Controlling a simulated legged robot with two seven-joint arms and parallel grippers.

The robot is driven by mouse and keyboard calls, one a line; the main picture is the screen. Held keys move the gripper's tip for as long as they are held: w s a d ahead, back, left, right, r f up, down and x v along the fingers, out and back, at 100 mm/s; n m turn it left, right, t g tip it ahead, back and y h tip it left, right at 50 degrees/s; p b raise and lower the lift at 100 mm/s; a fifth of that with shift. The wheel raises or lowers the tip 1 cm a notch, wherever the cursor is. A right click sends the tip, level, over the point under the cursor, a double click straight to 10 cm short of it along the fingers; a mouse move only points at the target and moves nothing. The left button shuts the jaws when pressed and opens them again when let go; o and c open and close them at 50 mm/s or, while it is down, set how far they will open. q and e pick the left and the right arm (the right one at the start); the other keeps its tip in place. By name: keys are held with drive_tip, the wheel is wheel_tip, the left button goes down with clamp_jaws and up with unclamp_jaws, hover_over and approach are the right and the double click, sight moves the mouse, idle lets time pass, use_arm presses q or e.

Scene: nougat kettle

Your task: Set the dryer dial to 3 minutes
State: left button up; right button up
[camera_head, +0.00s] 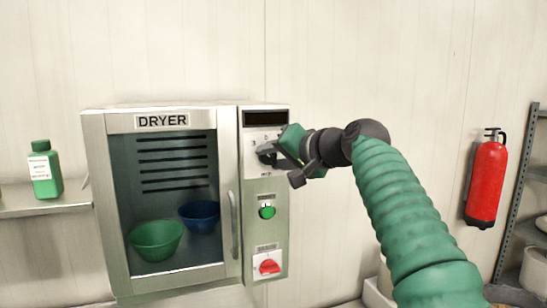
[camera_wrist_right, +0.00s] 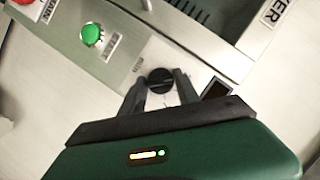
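The dryer (camera_head: 238,190) is a steel cabinet with a glass door and a control panel on its right side. Its black dial (camera_wrist_right: 160,81) sits on a pale plate on the panel; in the head view it is largely covered by my right gripper (camera_head: 268,155). In the right wrist view my right gripper (camera_wrist_right: 160,87) has one finger on each side of the dial, close to or touching it; I cannot tell whether they grip it. The dial's markings are too small to read. My left gripper is not in view.
Below the dial are a green button (camera_head: 267,212) and a red switch (camera_head: 269,266). A green bowl (camera_head: 156,240) and a blue bowl (camera_head: 200,215) are inside the dryer. A green bottle (camera_head: 44,172) stands on the left shelf. A fire extinguisher (camera_head: 486,180) hangs at right.

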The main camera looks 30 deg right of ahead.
drive_tip(key=o, duration=0.4)
drive_tip(key=shift+w+f, duration=0.15)
drive_tip(key=shift+f, duration=0.05)
drive_tip(key=shift+w+d, duration=0.1)
drive_tip(key=shift+d, duration=0.05)
drive_tip(key=a+b+v, duration=0.1)
drive_tip(key=b+v, duration=0.3)
drive_tip(key=v, duration=1.2)
drive_tip(key=shift+s+d, duration=0.35)
drive_tip(key=shift+d, duration=0.15)
drive_tip(key=shift+w+r, duration=0.1)
